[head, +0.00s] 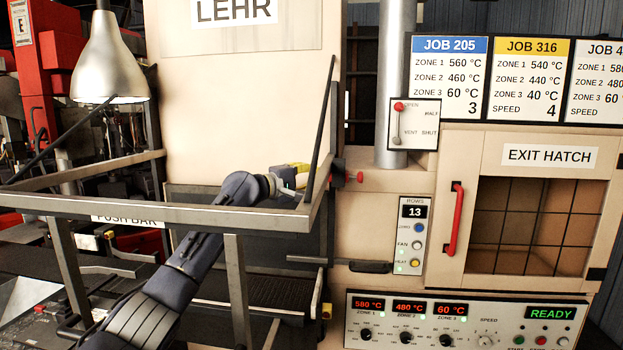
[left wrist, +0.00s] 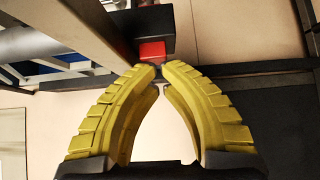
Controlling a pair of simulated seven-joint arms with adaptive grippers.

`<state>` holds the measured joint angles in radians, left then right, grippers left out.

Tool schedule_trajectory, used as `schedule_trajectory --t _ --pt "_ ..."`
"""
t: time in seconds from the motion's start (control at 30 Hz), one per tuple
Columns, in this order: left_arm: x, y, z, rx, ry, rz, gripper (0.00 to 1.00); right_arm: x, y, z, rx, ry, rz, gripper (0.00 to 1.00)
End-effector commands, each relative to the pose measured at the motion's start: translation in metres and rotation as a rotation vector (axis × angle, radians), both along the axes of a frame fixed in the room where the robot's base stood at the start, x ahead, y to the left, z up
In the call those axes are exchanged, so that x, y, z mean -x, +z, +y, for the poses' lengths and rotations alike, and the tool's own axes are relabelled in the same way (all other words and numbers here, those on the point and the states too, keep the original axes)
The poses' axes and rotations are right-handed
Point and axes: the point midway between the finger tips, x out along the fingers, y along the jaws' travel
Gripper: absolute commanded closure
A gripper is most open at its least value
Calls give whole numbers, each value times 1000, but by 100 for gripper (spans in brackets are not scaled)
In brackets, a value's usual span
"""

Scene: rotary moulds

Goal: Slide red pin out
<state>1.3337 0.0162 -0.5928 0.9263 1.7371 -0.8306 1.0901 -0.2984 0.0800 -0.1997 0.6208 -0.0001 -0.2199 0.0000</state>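The red pin (head: 354,178) shows in the head view at the side of the cream LEHR housing, just right of the slanted metal frame. In the left wrist view, a red block (left wrist: 151,52) is right beyond my fingertips, below a black block (left wrist: 140,30). My left gripper (head: 306,175) reaches in from the left behind the frame's front bar. Its yellow fingers (left wrist: 158,68) curve in until their tips nearly meet. I cannot tell whether they touch or hold the red part; the frame partly hides the tips in the head view. My right gripper is not in view.
The metal push-bar frame (head: 185,213) crosses in front of my left arm. A control panel (head: 465,322) stands below right, and the exit hatch (head: 540,222) with its red handle (head: 455,220) is to the right. A grey lamp (head: 110,60) hangs upper left.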

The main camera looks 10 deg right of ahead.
Motion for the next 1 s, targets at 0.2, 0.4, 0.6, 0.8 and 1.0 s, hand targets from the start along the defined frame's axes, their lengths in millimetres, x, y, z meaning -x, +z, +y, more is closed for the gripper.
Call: schedule_trajectory --t 0.2,0.4,0.6,0.8,1.0 --pt "0 0 2 0 1 0 100 3 0 0 0 0 3 60" --pt "-5 0 23 1 8 1 100 3 0 -1 1 0 3 60" --pt "-6 -1 61 0 15 -1 100 4 0 -1 0 0 4 60" --pt "11 -1 88 -1 15 -2 100 3 0 -1 0 1 4 60" --pt "27 -1 113 -1 14 -2 100 3 0 0 1 1 3 60"
